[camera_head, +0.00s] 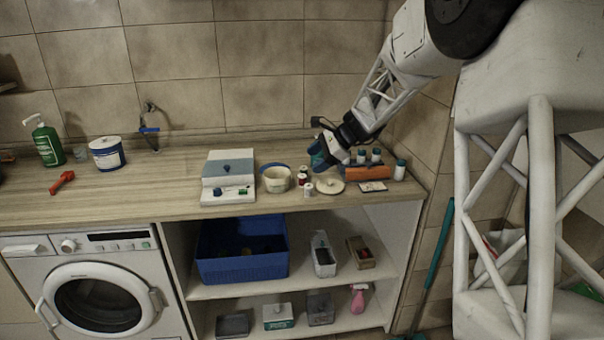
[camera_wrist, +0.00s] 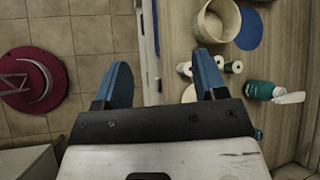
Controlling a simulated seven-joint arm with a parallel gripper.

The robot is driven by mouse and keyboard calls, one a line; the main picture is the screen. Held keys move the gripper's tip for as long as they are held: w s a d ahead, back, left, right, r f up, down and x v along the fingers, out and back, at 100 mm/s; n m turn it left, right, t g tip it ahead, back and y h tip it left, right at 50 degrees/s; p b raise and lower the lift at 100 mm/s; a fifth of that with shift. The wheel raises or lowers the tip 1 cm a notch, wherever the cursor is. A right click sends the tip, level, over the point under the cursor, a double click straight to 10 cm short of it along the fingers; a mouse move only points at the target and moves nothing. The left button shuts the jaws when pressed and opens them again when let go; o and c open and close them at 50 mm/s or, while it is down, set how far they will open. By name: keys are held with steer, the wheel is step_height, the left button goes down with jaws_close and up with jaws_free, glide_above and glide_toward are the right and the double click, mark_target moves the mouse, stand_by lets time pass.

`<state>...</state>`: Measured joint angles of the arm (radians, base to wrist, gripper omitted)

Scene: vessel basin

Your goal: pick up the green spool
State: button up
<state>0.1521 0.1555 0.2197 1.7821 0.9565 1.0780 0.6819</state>
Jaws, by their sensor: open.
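My gripper (camera_head: 319,157) is above the counter, just behind and right of the cluster. In the wrist view my gripper (camera_wrist: 162,76) has its blue fingers wide apart with nothing between them.
The cream bowl (camera_head: 277,179) is left of the spools and a pale round disc (camera_head: 327,186) is right. A grey-and-white box (camera_head: 229,167) is left. The counter's front edge is close.

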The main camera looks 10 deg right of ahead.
steer(key=w+d+f+m+t+y, duration=0.1)
steer(key=w+f+m, duration=0.15)
steer(key=w, duration=0.35)
steer(key=w+d+f+m+y, duration=0.1)
steer(key=w+d+f, duration=0.15)
steer(key=w, duration=0.25)
steer(key=m+t+y, duration=0.1)
steer(key=m+t, duration=0.1)
steer(key=m, duration=0.2)
glide_toward(305, 168)
steer(key=shift+x, duration=0.95)
steer(key=shift+r, duration=0.1)
steer(key=shift+a, duration=0.1)
steer(key=shift+x, duration=1.3)
steer(key=shift+x, duration=2.65)
steer(key=shift+w, duration=0.15)
